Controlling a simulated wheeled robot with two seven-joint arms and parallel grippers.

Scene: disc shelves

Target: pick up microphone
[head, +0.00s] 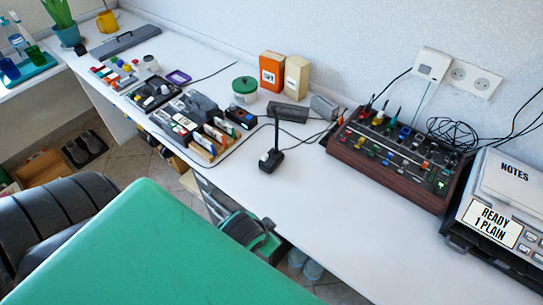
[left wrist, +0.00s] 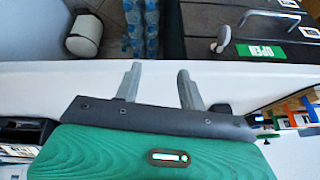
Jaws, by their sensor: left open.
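The microphone (head: 271,157) is small and black, with a square base and a thin upright stem. It stands on the white desk near its front edge, in the middle of the head view. My left gripper (head: 262,232) is green and black and sits at the desk's front edge, nearer to me than the microphone and apart from it. In the left wrist view its two grey fingers (left wrist: 158,83) are spread with nothing between them. I cannot make out the microphone in that view. My right gripper is not in view.
A mixer (head: 395,155) with a cable coil stands to the right. A tray of discs or cases (head: 205,140) is left of the microphone. A green-lidded jar (head: 245,92) and two boxes (head: 272,70) stand behind. The desk (head: 330,215) in front of the mixer is clear.

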